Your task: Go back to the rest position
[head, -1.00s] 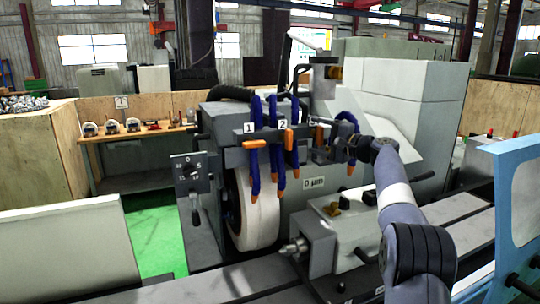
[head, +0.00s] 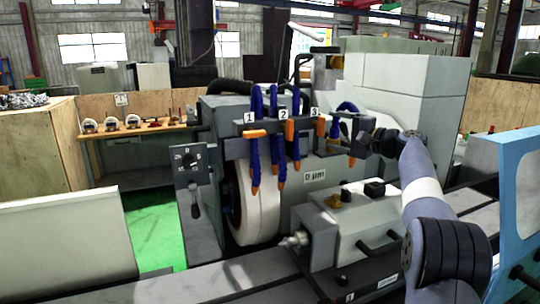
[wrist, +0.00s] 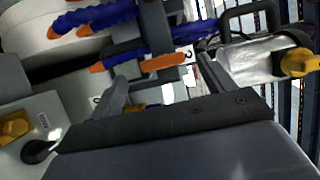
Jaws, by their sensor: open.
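My gripper (head: 356,143) is in front of the grinder, to the right of the hose valve marked 3 (head: 320,126). In the wrist view its two fingers (wrist: 162,78) stand apart with nothing held between them. Blue coolant hoses with orange tips (wrist: 95,18) lie beyond the fingers in the wrist view. My arm comes in from the lower right in the head view, bent up and left towards the machine. In the head view the fingers are small and dark against the machine, and hard to make out.
The grinding wheel (head: 258,208) and valve rail (head: 232,143) are left of my gripper. The workhead block (head: 350,222) with dark and yellow knobs is below it. A blue-framed door (head: 507,200) stands at the right. A bench (head: 150,131) with gauges is behind left.

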